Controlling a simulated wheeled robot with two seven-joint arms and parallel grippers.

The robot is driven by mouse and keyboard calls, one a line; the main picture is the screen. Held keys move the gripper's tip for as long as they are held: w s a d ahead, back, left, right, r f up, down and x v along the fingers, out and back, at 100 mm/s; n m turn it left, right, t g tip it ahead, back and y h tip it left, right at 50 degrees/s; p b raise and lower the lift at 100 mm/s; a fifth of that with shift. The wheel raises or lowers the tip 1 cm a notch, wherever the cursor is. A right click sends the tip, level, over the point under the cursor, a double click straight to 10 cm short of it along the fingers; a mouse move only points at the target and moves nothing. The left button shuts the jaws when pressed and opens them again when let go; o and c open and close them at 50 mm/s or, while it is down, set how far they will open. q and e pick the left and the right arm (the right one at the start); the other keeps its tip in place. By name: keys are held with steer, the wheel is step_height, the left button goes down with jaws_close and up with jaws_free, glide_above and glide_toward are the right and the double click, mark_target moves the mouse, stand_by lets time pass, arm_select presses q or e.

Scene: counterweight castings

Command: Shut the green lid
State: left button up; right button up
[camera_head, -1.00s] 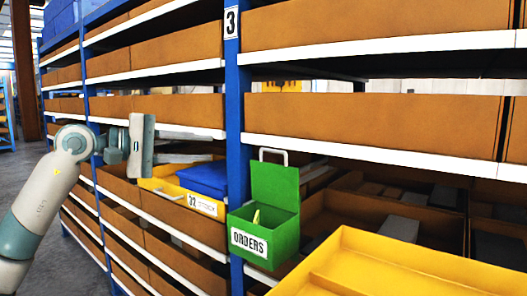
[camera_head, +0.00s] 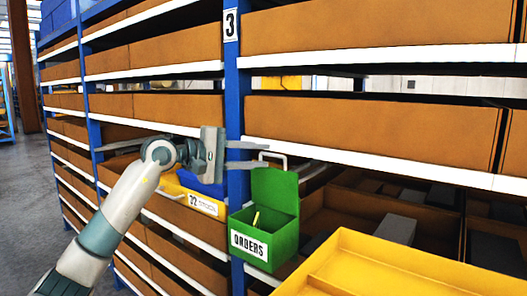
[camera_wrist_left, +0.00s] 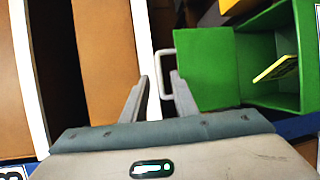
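The green lid (camera_head: 275,188) stands raised at the back of the green box (camera_head: 287,240) labelled ORDERS. A pale wire handle (camera_head: 272,156) sticks up from the lid's top edge. My left gripper (camera_head: 266,155) is open beside the handle, its fingers pointing right toward it. In the left wrist view the lid (camera_wrist_left: 206,70) is right of centre and the handle (camera_wrist_left: 166,72) shows near and between the spread fingertips (camera_wrist_left: 160,80); I cannot tell whether they touch it. A yellow item (camera_wrist_left: 275,68) lies in the box. My right gripper is not in view.
A blue post (camera_head: 236,120) with a number 3 sign stands just behind my left gripper. Shelves with brown bins (camera_head: 370,118) fill the back. A yellow bin (camera_head: 205,205) with blue contents is left of the box; a yellow tray (camera_head: 400,265) is at the front right.

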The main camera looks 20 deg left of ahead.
arm_select(q)
steer(key=shift+x, duration=0.95)
steer(key=shift+c, duration=0.5)
jaws_close()
stand_by(0.4)
